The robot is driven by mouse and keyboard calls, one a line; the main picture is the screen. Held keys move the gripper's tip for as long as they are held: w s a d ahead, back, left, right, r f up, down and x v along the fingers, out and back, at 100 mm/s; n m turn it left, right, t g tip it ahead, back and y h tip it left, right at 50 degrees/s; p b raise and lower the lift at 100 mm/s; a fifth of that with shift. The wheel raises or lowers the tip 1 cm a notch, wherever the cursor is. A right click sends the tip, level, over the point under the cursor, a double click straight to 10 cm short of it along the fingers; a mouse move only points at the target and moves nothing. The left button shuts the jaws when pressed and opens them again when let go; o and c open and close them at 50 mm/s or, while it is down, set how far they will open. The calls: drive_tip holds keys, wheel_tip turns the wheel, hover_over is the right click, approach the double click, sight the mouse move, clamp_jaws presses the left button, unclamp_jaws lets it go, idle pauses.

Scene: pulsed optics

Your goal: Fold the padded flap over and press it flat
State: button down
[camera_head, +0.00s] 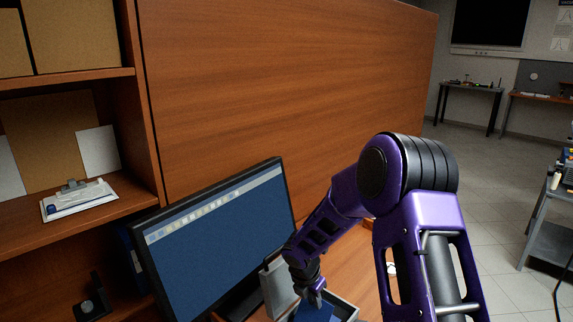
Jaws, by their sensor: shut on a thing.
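My gripper (315,297) points down at the bottom edge of the view, right of the monitor. It is shut on a blue piece (315,313), which looks like the padded flap. Only the flap's upper part shows; the rest is cut off by the frame's lower edge, so I cannot tell how far it is folded. A grey-rimmed tray or case (344,304) lies around or just behind the flap. My purple arm reaches in from the right.
A monitor (222,247) stands close on the left of my gripper. A grey upright panel (278,287) is between them. A wooden shelf (90,207) with a clipboard (78,199) is at left. A wooden partition (285,90) rises behind. Open floor (490,190) lies to the right.

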drive_tip(key=shift+w+d, duration=0.2)
drive_tip(key=shift+w, duration=0.05)
drive_tip(key=shift+w+d+f, duration=0.8)
drive_tip(key=shift+w, duration=0.1)
drive_tip(key=shift+c, duration=0.6)
unclamp_jaws()
wheel_tip(320, 180, up, 8)
idle(0.4)
